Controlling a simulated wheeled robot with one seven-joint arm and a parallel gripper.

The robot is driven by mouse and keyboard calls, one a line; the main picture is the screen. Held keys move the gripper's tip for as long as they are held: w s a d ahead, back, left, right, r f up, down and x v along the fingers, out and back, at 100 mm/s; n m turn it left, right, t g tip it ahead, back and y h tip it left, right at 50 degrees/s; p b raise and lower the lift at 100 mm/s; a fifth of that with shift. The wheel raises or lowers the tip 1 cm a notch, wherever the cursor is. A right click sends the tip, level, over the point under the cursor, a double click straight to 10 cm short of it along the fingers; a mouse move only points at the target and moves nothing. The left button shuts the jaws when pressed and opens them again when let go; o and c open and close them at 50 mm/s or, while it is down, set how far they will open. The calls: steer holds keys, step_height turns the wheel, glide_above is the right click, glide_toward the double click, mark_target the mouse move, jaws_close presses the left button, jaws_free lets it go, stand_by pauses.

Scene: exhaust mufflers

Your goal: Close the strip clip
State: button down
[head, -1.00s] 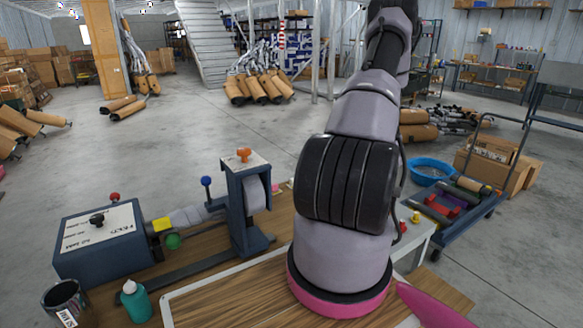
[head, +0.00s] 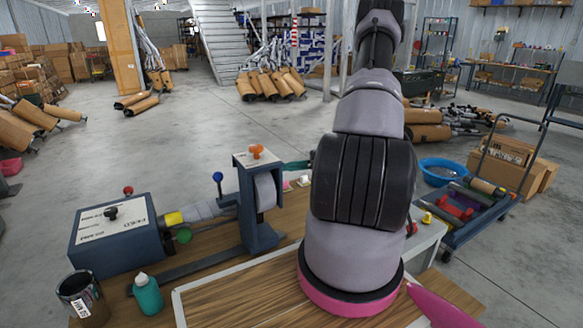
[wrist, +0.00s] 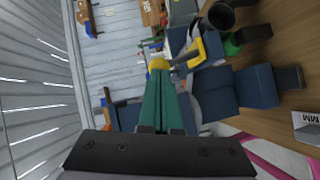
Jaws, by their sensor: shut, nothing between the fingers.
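A blue clamp-like stand (head: 250,222) with an orange knob (head: 256,151) and a grey roll stands on the wooden table. A grey strip (head: 200,211) runs to it from the blue feed box (head: 115,240). A blue-balled lever (head: 218,177) and a yellow part (head: 174,219) sit along the strip. I cannot tell which part is the strip clip. My gripper (head: 291,165) shows as a teal tip beside the stand, mostly hidden by my arm. In the wrist view, its teal fingers (wrist: 160,66) are together and empty. Their end overlaps a yellow bar (wrist: 190,52); contact is unclear.
A dark can (head: 84,298) and a teal bottle (head: 147,294) stand at the table's front left. A red knob (head: 128,191) and a green ball (head: 183,236) project near the feed box. A cart (head: 470,215) stands at the right.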

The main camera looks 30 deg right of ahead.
steer(key=shift+a, duration=0.1)
steer(key=shift+w+a+m, duration=0.25)
steer(key=shift+w+m, duration=0.05)
steer(key=shift+w, duration=0.2)
